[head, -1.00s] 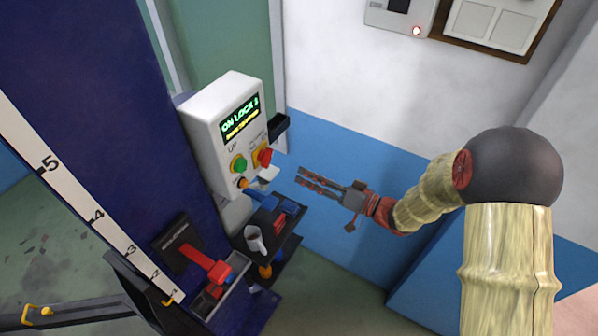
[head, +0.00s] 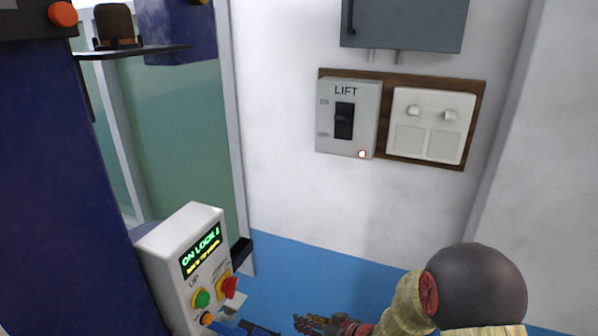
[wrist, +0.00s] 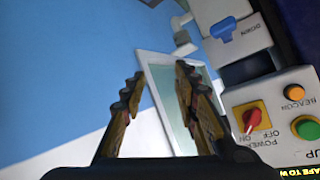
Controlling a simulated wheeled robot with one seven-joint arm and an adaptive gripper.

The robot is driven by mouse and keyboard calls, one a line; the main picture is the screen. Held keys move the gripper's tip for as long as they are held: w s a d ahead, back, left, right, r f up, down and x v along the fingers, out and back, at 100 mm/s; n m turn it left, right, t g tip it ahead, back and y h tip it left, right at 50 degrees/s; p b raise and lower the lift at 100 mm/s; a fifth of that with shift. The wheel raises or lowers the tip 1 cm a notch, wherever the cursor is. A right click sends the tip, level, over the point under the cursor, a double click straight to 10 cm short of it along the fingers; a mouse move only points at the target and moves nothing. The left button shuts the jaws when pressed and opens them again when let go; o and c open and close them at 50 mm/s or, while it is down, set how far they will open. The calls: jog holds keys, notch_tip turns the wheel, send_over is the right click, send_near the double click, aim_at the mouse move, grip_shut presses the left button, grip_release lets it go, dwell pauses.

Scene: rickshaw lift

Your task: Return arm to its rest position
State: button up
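My gripper (head: 305,325) shows at the bottom edge of the head view, in front of the blue lower wall and to the right of the lift control box (head: 185,265). In the wrist view my gripper (wrist: 159,78) has its two fingers apart with nothing between them. The control box has a lit display reading "ON LOCK", a green UP button (head: 202,298), a red power switch (head: 228,287) and an orange beacon button (head: 206,318). In the wrist view the red switch (wrist: 251,117) and a blue DOWN lever (wrist: 226,29) lie right of the fingers, apart from them.
The dark blue lift column (head: 60,180) stands on the left. A grey LIFT switch box (head: 347,117) and a white socket plate (head: 430,125) are on the white wall. A grey cabinet (head: 405,22) hangs above them. The wall below is bare.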

jog(key=s+d+m+g+h+b, duration=0.1)
jog(key=s+d+h+b, duration=0.15)
jog(key=d+h, duration=0.45)
jog(key=s+d+m+g+h+b, duration=0.1)
jog(key=s+d+h+b, duration=0.15)
jog(key=d, duration=0.85)
jog(key=s+r+m+b, duration=0.1)
jog(key=s+r+b, duration=0.2)
jog(key=s+b, duration=0.4)
jog(key=s+a+r+m+b, duration=0.1)
jog(key=s+r+b, duration=0.3)
jog(key=s, duration=1.3)
jog(key=m+b, duration=0.1)
jog(key=b, duration=0.3)
jog(key=shift+s+a+g+y, duration=0.2)
jog(key=shift+s+g+y, duration=0.1)
jog(key=shift+s+y, duration=0.05)
